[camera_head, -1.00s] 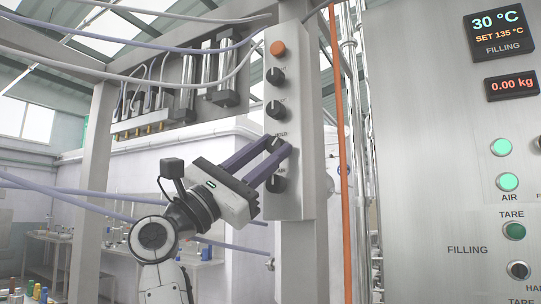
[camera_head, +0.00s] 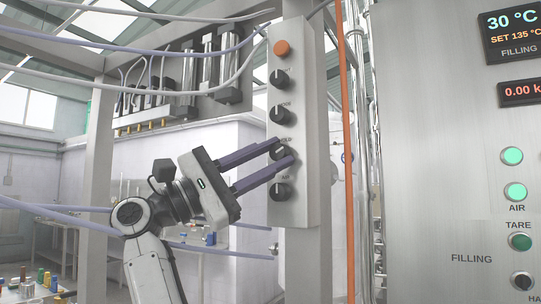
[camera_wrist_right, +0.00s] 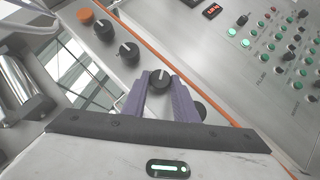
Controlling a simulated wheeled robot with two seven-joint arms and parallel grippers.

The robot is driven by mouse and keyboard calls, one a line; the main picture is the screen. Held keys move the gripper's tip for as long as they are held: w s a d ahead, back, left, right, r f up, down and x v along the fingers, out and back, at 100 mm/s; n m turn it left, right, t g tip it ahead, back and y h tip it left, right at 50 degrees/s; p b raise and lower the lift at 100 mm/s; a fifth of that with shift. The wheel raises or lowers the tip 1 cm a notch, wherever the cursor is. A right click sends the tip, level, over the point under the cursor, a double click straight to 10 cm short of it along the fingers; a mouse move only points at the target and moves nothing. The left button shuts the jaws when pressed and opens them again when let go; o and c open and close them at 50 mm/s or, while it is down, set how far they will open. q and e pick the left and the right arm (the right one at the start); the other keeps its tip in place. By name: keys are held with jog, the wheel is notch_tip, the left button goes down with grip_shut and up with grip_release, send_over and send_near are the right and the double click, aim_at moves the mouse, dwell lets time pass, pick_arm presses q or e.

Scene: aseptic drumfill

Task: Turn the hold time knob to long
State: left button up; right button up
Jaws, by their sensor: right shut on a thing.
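The hold time knob (camera_head: 279,153) is a black round knob, third down on the grey control box. In the head view the fingers partly hide it and its label. In the right wrist view the knob (camera_wrist_right: 160,79) sits between the purple fingertips, and its white pointer line faces the top of the picture. My right gripper (camera_head: 284,153) is shut on this knob from the left side; it also shows in the right wrist view (camera_wrist_right: 160,84). I cannot read a long mark. My left gripper is not in view.
The control box (camera_head: 306,185) also carries an orange button (camera_head: 282,48), two black knobs above and one below (camera_head: 281,191). An orange pipe (camera_head: 347,140) runs just right of it. A steel panel (camera_head: 440,130) stands further right. Hoses (camera_head: 130,44) cross at upper left.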

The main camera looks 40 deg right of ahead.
jog(key=o, duration=1.1)
jog(key=shift+c, duration=0.2)
jog(key=b+v, duration=0.1)
jog(key=v, duration=0.9)
jog(key=shift+a, duration=0.15)
jog(key=shift+f, duration=0.1)
